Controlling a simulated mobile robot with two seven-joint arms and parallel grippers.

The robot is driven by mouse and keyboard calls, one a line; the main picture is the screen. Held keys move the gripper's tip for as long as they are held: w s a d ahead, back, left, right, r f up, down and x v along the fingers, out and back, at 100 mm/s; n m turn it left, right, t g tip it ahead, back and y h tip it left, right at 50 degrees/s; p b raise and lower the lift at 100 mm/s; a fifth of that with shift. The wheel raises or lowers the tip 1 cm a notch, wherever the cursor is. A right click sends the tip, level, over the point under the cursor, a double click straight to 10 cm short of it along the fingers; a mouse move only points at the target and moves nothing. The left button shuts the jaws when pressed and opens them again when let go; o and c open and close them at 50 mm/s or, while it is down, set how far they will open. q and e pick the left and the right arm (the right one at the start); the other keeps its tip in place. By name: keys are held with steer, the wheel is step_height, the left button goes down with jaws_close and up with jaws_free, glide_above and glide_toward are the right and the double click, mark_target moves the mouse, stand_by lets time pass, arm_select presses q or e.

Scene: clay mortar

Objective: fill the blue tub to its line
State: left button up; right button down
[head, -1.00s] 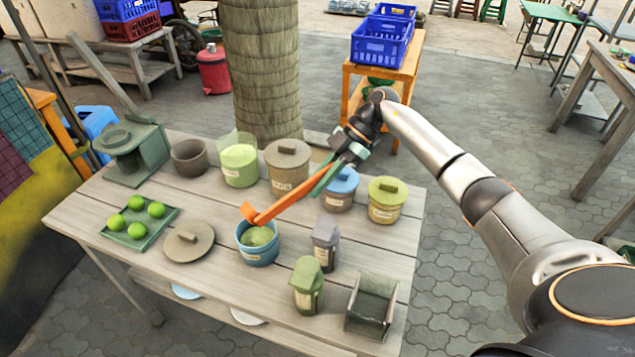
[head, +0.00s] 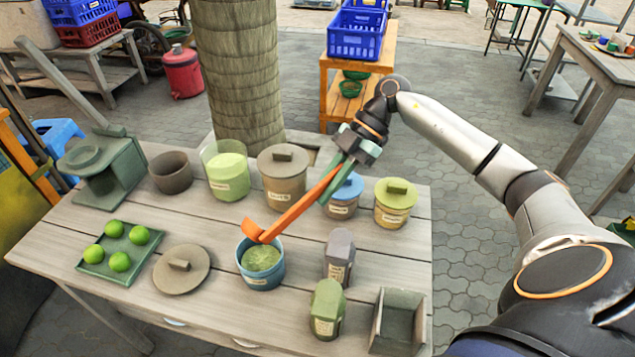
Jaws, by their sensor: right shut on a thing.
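The blue tub (head: 261,271) stands open at the front middle of the table with green stuff (head: 261,257) inside. I cannot make out its line or the exact level. My right gripper (head: 345,160) is shut on the handle of an orange scoop (head: 298,211). The scoop slopes down to the left, and its head is over the tub's back rim; I cannot tell whether it touches or holds anything. A clear container of green stuff (head: 228,178) stands open behind the tub. A round clay lid (head: 182,268) lies left of the tub. My left gripper is not in view.
Lidded pots (head: 283,178) stand at the back, one blue-lidded (head: 343,196), one green-lidded (head: 393,208). Two small lidded jars (head: 327,310) and an open box (head: 398,322) are at right. A tray with limes (head: 117,262), a brown bowl (head: 171,173) and a green stand (head: 108,172) are at left.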

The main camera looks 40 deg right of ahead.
steer(key=s+a+r+n+t+h+p, duration=0.1)
steer(key=s+a+r+t+h+p, duration=0.1)
steer(key=a+r+h+p, duration=0.8)
steer(key=a+h, duration=0.2)
steer(key=h, duration=0.1)
steer(key=shift+s+a+r, duration=0.25)
stand_by(1.4)
steer(key=c, duration=1.5)
jaws_free()
jaws_close()
